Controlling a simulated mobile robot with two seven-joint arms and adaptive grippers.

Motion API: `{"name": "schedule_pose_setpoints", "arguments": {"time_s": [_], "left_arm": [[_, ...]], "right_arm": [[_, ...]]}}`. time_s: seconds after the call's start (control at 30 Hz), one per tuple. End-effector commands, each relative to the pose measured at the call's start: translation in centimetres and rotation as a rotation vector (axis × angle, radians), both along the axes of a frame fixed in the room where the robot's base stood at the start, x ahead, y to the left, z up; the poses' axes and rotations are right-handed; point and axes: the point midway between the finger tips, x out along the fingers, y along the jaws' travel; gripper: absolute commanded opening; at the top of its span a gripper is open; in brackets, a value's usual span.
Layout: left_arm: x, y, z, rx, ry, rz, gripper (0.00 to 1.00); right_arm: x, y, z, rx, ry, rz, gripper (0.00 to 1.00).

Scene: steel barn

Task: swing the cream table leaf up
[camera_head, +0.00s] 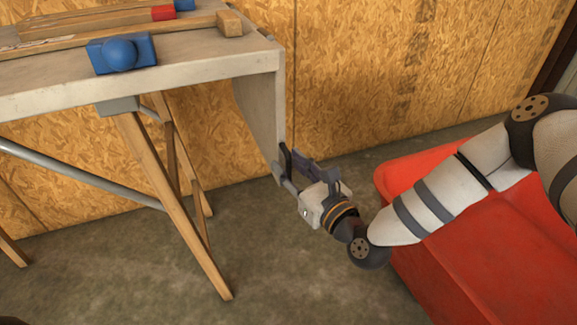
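The cream table leaf (262,112) hangs down from the right end of the cream table (190,62). Its broad face is seen at a steep slant. My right gripper (284,168) is at the leaf's lower edge, with its dark fingers at or against the bottom corner. From this angle I cannot tell whether the fingers are closed on the leaf or only beside it. My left gripper is not in view.
A blue block with a round knob (120,53) sits near the table's front edge. A wooden mallet-like piece (228,22) and other wooden lengths lie behind it. Wooden trestle legs (170,195) stand below. A red box-like object (455,235) is under my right arm. Floor between is clear.

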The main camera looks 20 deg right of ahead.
Motion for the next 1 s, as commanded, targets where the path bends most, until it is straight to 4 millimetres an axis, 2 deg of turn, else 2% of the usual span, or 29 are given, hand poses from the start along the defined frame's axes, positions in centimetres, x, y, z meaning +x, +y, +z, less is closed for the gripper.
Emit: {"name": "schedule_pose_setpoints", "arguments": {"time_s": [0.1,0.3,0.33,0.47,0.77,1.0], "left_arm": [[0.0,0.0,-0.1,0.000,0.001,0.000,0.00],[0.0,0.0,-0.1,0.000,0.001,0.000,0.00],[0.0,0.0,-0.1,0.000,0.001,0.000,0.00],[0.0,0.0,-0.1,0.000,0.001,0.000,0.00],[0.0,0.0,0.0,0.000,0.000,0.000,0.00],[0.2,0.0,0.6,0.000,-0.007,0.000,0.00]], "right_arm": [[0.7,0.2,0.0,0.001,0.000,0.000,0.31],[0.7,0.2,0.0,0.001,0.000,0.000,0.31],[0.7,0.2,0.0,0.001,0.000,0.000,0.29],[0.7,0.2,0.0,0.001,0.000,0.000,0.00],[0.6,0.2,0.1,-0.007,-0.001,0.004,0.00],[0.8,-1.7,0.4,-0.090,-0.006,0.003,0.00]]}}
